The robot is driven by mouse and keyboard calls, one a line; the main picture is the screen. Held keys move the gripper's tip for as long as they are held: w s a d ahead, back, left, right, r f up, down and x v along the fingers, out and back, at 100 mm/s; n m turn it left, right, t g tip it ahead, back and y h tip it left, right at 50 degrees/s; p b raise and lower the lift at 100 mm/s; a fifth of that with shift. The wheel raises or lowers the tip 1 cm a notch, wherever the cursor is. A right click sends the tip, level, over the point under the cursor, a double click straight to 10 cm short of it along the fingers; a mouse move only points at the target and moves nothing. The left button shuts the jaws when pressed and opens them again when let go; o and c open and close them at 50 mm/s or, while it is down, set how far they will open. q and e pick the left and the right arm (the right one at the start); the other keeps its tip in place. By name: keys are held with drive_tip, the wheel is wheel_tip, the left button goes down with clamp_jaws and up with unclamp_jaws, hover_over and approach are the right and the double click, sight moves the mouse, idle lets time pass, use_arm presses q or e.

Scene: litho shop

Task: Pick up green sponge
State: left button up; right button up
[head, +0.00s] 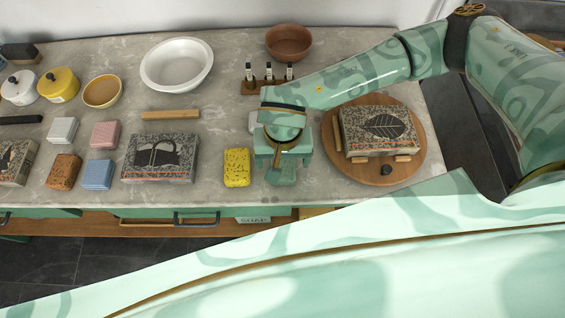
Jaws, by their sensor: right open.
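I cannot make out a green sponge in the head view; the green gripper hides part of the counter. My right gripper (281,176) reaches in from the right and points down over the front of the counter. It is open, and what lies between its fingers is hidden. A yellow speckled sponge (237,168) lies just left of it. Farther left are a blue sponge (97,174), a brown one (63,171), a pink one (105,135) and a white one (62,130). My left gripper is not in view.
A round wooden board (412,165) carrying a leaf-picture stone (378,130) is close right of the gripper. A white basin (177,65), brown bowl (289,42) and bottle rack (256,87) stand behind.

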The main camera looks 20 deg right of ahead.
sight(283, 168)
wheel_tip(283, 168, down, 5)
drive_tip(key=shift+w+f+b, duration=0.1)
drive_tip(key=shift+w+b, duration=0.05)
drive_tip(key=shift+b, duration=0.15)
drive_tip(key=c, duration=1.1)
drive_tip(key=shift+c, duration=0.2)
drive_tip(key=r+p, duration=0.4)
drive_tip(key=shift+s+r, duration=0.2)
drive_tip(key=shift+r, duration=0.1)
drive_tip(key=s+r+p, duration=0.8)
drive_tip(key=s+p, duration=0.4)
drive_tip(key=s, duration=0.1)
drive_tip(key=shift+s+d+r, duration=0.25)
drive_tip(key=shift+s+d, duration=0.05)
drive_tip(key=shift+d, duration=0.05)
